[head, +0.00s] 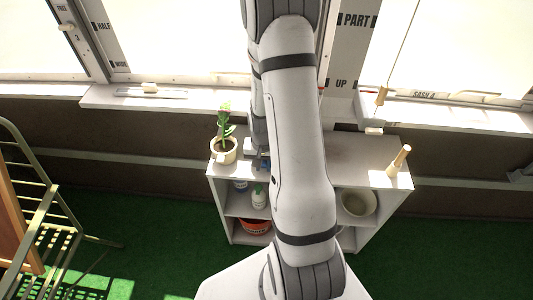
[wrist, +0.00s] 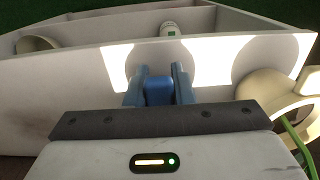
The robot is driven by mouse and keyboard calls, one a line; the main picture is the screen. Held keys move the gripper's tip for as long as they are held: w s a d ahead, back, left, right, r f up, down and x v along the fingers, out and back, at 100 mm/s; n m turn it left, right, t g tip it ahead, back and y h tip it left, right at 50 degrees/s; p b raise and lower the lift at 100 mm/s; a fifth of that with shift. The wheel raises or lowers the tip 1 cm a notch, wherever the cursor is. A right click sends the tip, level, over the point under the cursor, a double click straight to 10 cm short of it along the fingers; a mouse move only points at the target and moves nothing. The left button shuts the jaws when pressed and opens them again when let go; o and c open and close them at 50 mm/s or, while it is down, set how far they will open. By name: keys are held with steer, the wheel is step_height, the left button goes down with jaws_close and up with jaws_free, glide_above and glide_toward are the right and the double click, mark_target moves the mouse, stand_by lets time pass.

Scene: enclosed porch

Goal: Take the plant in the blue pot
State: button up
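No plant in a blue pot can be made out in either view. A green plant in a cream pot (head: 223,150) stands on the shelf top at the left; part of that pot also shows at the right edge of the wrist view (wrist: 262,88). My gripper (head: 262,160) is low over the shelf top, just right of that pot and partly hidden by my arm. In the wrist view, my gripper's two blue-grey fingers (wrist: 159,68) stand apart. A brighter blue block (wrist: 158,92) fills the gap lower between them; I cannot tell whether it is held or part of the gripper.
The white shelf unit (head: 345,160) carries a wooden-handled item (head: 398,160) at the right. Inside are a blue container (head: 240,186), a white bottle (head: 258,197), an orange-red bowl (head: 255,226) and a pale bowl (head: 358,202).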

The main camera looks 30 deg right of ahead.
jaws_close()
steer(key=shift+r, duration=0.1)
